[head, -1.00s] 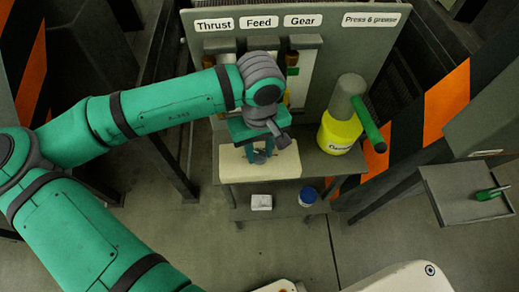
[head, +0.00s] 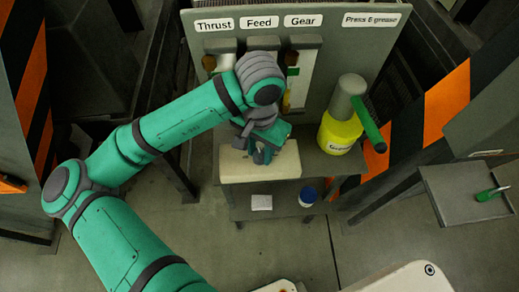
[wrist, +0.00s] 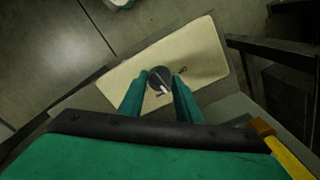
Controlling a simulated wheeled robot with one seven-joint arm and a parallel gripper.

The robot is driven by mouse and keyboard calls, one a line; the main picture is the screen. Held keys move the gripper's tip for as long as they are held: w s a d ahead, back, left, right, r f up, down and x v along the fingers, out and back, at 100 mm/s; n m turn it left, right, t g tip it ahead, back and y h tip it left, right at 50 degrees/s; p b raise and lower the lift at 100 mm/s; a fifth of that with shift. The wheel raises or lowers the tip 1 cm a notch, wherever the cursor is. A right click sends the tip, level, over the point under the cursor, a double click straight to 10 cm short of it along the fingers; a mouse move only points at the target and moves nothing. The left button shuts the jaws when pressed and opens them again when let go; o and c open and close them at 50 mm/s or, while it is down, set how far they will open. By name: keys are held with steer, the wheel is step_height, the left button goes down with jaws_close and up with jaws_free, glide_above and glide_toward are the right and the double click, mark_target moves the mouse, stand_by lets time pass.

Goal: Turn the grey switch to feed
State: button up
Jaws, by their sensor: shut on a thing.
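The grey switch (wrist: 158,76) is a dark round knob with a small white mark at its edge. It sits on a cream block (wrist: 128,68), which also shows in the head view (head: 285,164) on a grey stand. My gripper (wrist: 160,80) has its two green fingertips closed on opposite sides of the knob. In the head view my gripper (head: 260,153) reaches down onto the block and mostly hides the switch. A small dark symbol is on the block beside the knob; I cannot read what it says.
Behind the block stands a grey panel (head: 335,70) with labels Thrust, Feed and Gear. A yellow container (head: 338,134) with a green handle (head: 371,125) stands right of the block. A blue jar (head: 307,197) and a white item (head: 261,202) are on the lower shelf.

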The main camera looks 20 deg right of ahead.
mark_target(259, 154)
steer(key=m, duration=0.6)
steer(key=shift+w+a, duration=0.1)
stand_by(0.6)
steer(key=o, duration=1.1)
steer(key=shift+c, duration=0.2)
step_height(259, 154, up, 11)
steer(key=shift+f, duration=0.15)
